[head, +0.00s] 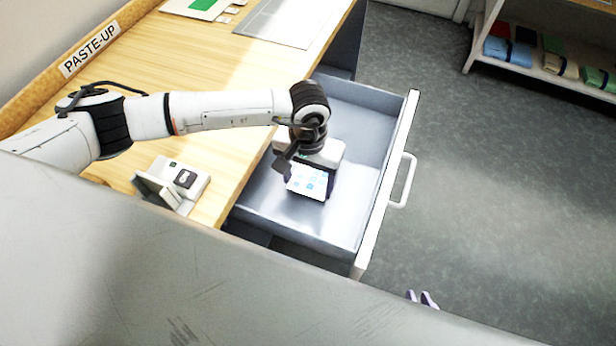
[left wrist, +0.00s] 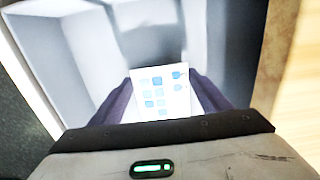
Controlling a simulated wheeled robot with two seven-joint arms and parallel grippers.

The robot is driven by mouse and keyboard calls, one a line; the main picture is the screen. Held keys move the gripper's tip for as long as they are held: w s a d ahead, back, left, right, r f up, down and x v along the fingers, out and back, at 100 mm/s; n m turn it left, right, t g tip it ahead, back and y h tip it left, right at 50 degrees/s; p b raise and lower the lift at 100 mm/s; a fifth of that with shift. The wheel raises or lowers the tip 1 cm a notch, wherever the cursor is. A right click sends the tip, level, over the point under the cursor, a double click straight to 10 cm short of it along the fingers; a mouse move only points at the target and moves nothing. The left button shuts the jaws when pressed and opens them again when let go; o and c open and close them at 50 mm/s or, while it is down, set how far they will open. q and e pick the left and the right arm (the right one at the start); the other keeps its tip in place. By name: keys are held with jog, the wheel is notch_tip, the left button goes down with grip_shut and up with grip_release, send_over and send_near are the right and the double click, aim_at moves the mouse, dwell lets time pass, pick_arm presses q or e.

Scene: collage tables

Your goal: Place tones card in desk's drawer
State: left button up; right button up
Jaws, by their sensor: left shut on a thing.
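The tones card (head: 307,182) is white with small blue squares. My left gripper (head: 310,177) is shut on it and holds it over the open desk drawer (head: 355,120), inside the outline of its walls. The card also shows between the fingers in the left wrist view (left wrist: 160,93), with the grey drawer interior (left wrist: 210,40) beyond it. I cannot tell whether the card touches the drawer floor. The drawer is pulled out from the desk (head: 215,150), and the visible part of its floor looks empty. What looks like the tips of my right gripper (head: 423,298) shows at the bottom, mostly hidden.
A small grey-white device (head: 172,184) stands on the desk's near edge. A grey mat (head: 290,20) and a board with a green patch (head: 203,5) lie at the far end. A shelf with folded cloths (head: 545,62) is at the upper right. The floor beyond the drawer handle (head: 403,181) is clear.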

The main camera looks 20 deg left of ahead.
pick_arm(q)
jog(key=shift+f+b, duration=0.65)
jog(key=shift+b, duration=0.25)
jog(key=o, duration=1)
jog(key=shift+r, duration=0.1)
